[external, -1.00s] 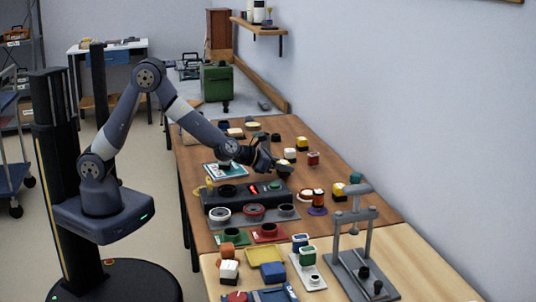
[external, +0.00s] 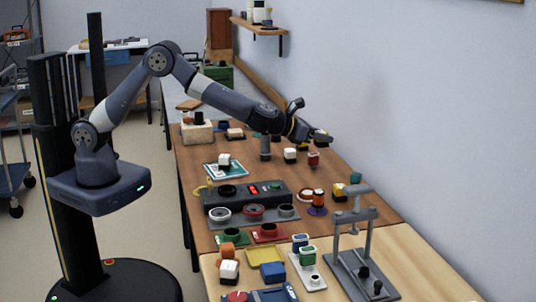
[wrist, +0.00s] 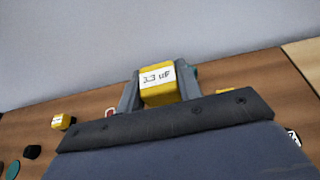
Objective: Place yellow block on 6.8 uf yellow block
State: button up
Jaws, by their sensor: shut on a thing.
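My gripper (external: 318,137) is raised above the right back part of the table. In the wrist view, my gripper (wrist: 158,92) is shut on a yellow block (wrist: 156,93) whose white label appears to read 3.3 uF. In the external view the held block is hard to make out at the gripper's tip. Another yellow block (wrist: 61,122) with a white label stands on the table at the left of the wrist view. Its label is too small to read, so I cannot tell whether it is the 6.8 uF block.
A dark device (external: 240,198) with lit displays lies mid-table. A red block (external: 313,159) and a white-and-yellow block (external: 289,156) stand below my gripper. A grey press-like stand (external: 362,245) rises at the front right. The wall is close on the right.

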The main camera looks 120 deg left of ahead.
jog(key=p, duration=0.5)
send_over(340, 185)
jog(key=shift+h, duration=0.3)
notch_tip(340, 185, down, 9)
jog(key=shift+w+d+f, duration=0.15)
jog(key=shift+f, duration=0.05)
jog(key=shift+f, duration=0.25)
jog(key=o, duration=0.9)
jog(key=shift+r, duration=0.1)
jog(key=shift+o, duration=0.2)
jog(key=shift+r, duration=0.15)
